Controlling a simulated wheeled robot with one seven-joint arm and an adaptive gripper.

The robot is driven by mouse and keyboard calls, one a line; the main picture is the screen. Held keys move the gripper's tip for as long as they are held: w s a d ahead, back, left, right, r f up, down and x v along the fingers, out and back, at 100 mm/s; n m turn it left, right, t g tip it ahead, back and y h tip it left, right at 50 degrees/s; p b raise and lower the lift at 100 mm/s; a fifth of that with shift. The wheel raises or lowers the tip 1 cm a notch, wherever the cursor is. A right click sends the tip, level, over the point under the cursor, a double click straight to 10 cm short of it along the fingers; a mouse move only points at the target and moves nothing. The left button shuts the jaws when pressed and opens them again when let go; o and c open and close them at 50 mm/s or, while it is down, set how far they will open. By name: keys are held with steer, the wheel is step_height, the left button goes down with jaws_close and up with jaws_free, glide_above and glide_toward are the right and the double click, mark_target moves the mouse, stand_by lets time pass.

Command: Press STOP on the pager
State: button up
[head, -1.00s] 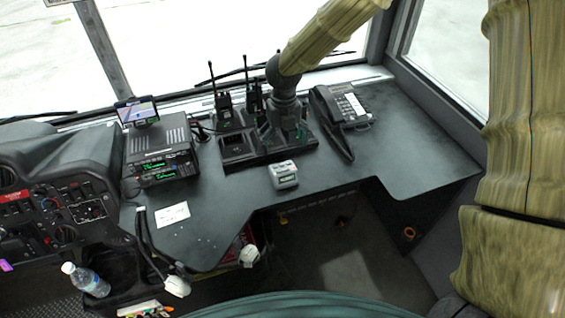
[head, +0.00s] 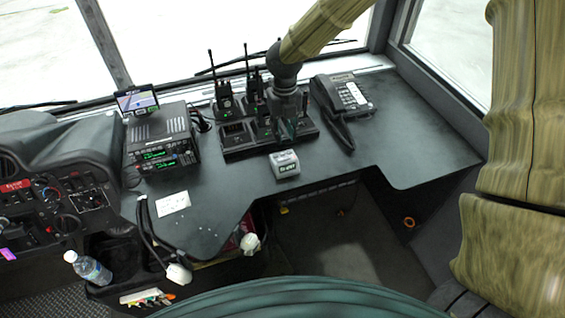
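The pager (head: 285,164) is a small light-grey box with a green-lit display, lying near the front edge of the dark desk. Its individual buttons, STOP among them, are too small to make out. My gripper (head: 287,134) points down over the desk just behind the pager, in front of the radio charger. It looks apart from the pager, and nothing shows held in it. Its dark fingertips blend into the charger, so I cannot tell whether they are open or shut.
The charger (head: 238,140) with upright handheld radios stands behind the pager. A desk phone (head: 343,95) is to the right, with its handset in front. A radio unit (head: 160,145) with a small screen and a white card (head: 172,203) are to the left. The desk's right part is clear.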

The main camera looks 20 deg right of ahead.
jaws_close()
stand_by(1.0)
